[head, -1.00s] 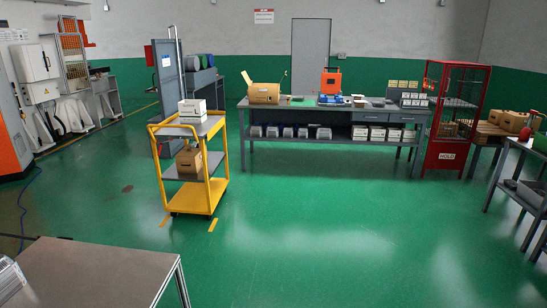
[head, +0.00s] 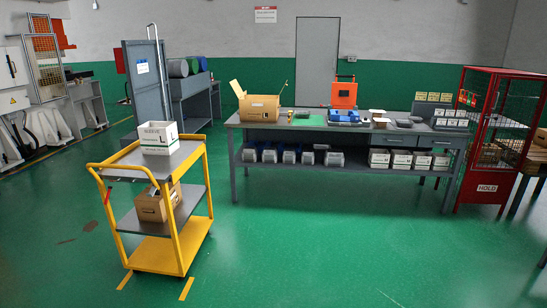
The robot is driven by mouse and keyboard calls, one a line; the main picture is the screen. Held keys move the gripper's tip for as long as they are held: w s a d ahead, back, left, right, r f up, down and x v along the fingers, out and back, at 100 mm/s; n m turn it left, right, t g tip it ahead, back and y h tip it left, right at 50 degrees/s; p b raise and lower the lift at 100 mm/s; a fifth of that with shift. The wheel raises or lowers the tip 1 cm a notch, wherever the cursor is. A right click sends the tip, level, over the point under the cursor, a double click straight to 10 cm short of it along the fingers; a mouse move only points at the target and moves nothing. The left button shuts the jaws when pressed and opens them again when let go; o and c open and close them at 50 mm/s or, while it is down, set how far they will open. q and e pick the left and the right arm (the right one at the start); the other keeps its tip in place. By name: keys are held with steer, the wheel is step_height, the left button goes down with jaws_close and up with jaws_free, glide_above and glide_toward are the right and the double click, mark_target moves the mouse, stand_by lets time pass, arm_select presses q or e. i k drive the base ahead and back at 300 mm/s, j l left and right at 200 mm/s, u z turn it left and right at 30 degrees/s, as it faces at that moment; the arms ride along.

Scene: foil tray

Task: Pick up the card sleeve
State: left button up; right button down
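I cannot make out for certain which thing is the card sleeve. Small items lie on the grey workbench (head: 232,122): a green mat (head: 309,121), a blue item (head: 344,116), a small brown-and-white item (head: 377,114) and a dark item (head: 405,123). They are too small to identify surely. An open cardboard box (head: 260,108) stands on the bench's left part. A white open-topped box (head: 157,138) with a large "L" stands on top of the yellow cart (head: 120,170). Neither of my grippers is in view.
The cart stands ahead on the left, with a cardboard box (head: 157,204) on its middle shelf. The green floor (head: 310,245) before the bench is clear.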

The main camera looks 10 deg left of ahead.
mark_target(156, 138)
steer(key=i+u, duration=0.15)
steer(key=i, duration=0.45)
steer(key=i+u, duration=0.15)
steer(key=i, duration=0.45)
steer(key=i+l+u, duration=0.15)
steer(key=i, duration=0.45)
steer(key=i+l+u, duration=0.15)
steer(key=i, duration=0.45)
